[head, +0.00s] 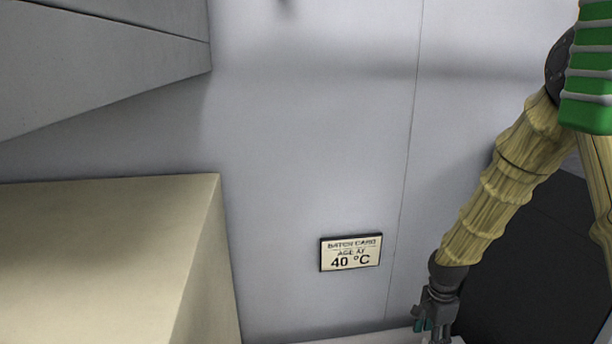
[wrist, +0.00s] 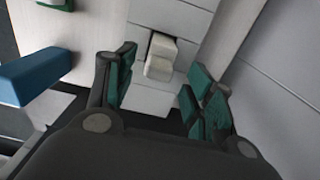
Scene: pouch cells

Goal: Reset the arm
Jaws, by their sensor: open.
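In the head view my arm comes down from the upper right, and my gripper (head: 436,325) hangs at its lower end near the bottom edge. Its fingertips are small and partly cut off there. In the wrist view my gripper (wrist: 160,92) is open, with green-padded fingers apart on either side. Nothing is between the pads. Beyond them, pale blocks (wrist: 160,57) stand on or against a white surface; I cannot tell how far away they are.
A card (head: 350,253) on the grey wall reads "BATCH CARD AGE AT 40 °C". A large beige block (head: 110,250) fills the lower left of the head view. A blue object (wrist: 35,75) and a green-edged item (wrist: 56,4) lie left in the wrist view.

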